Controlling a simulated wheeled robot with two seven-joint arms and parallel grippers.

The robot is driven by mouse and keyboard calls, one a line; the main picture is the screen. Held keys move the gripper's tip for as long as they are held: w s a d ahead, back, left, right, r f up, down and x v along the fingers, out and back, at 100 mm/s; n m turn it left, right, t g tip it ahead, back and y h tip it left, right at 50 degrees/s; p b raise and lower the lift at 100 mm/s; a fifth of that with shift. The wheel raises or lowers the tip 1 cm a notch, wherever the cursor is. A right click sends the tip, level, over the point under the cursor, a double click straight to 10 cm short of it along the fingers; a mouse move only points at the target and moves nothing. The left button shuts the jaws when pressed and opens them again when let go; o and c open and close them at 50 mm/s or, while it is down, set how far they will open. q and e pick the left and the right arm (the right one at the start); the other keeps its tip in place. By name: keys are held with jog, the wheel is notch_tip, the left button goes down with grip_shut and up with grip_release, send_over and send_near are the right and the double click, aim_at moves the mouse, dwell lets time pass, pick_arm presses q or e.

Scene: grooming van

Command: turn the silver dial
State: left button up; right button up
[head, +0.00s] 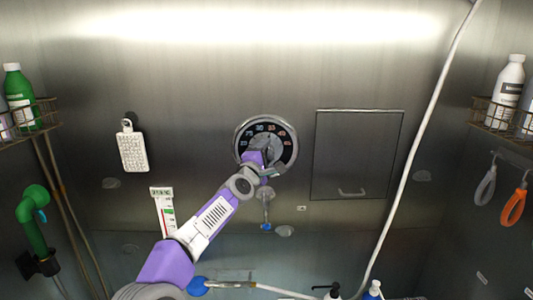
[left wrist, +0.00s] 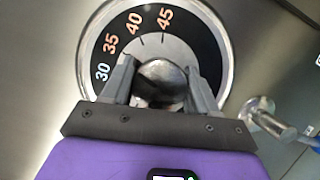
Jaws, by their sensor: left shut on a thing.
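The silver dial (head: 268,141) is on the back metal wall, with a black ring of coloured numbers around it. In the left wrist view the silver dial (left wrist: 160,78) fills the space between the fingers, and the numbers 30, 35, 40 and 45 show on the ring. A thin line on the grey plate points near 45. My left gripper (head: 262,158) reaches the dial from below. In the left wrist view my left gripper (left wrist: 162,90) is shut on the dial's knob, one finger on each side. My right gripper is not in view.
A small metal tap (head: 267,208) sits just below the dial; it is close to the gripper in the left wrist view (left wrist: 262,108). A closed panel (head: 352,155) is to the right. A white hose (head: 432,100) hangs further right. Wire baskets with bottles are at both sides.

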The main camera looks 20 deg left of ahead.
pick_arm(q)
jog(key=o, duration=1)
jog(key=shift+s+f+b, duration=0.1)
jog(key=shift+s+b, duration=0.35)
jog(key=shift+s, duration=0.05)
jog(key=s+b, duration=0.3)
jog(key=s, duration=0.3)
jog(key=shift+s+a+f, duration=0.25)
jog(key=shift+a, duration=0.1)
